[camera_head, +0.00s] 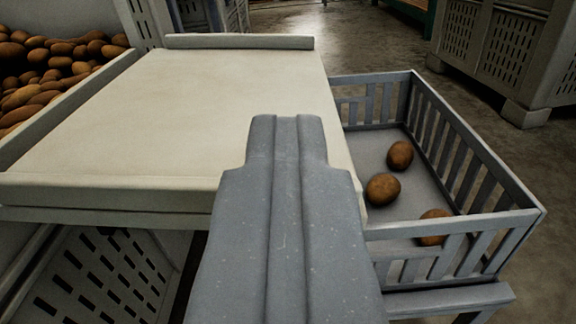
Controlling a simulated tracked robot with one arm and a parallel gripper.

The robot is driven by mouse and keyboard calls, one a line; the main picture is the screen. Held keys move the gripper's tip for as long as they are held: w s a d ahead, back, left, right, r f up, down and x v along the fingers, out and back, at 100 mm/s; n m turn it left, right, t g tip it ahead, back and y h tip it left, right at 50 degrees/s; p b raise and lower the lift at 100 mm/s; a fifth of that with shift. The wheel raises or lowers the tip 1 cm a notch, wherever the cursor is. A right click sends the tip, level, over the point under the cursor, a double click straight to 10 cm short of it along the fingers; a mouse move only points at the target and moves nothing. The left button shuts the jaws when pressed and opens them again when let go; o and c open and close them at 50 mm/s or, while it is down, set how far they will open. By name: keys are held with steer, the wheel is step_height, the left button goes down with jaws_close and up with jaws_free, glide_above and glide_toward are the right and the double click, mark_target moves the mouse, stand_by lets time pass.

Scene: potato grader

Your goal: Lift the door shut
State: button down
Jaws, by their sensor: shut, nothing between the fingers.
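My gripper (287,122) is grey and reaches forward from the bottom middle of the view. Its fingers are together with nothing between them. The tip lies in front of the right part of a wide cream panel (170,110), which looks flat and has a raised lip along its far edge. I cannot tell whether the gripper touches the panel or is above it. I cannot make out for sure which part is the door. My gripper hides part of the panel's near right side.
A grey slatted crate (492,165) with potatoes (383,189) inside stands right of the panel. More potatoes (60,62) lie in a bin at the far left. A slotted box (100,270) is below the panel. Large slotted bins (497,50) stand back right; concrete floor (345,40) shows behind.

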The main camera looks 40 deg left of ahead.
stand_by(0.4)
steer(key=c, duration=1.4)
jaws_free()
steer(key=shift+o, duration=0.2)
steer(key=p+v, duration=0.3)
steer(key=v, duration=1)
steer(key=shift+s+d+p, duration=0.25)
steer(key=shift+s+p, duration=0.05)
steer(key=shift+p, duration=0.05)
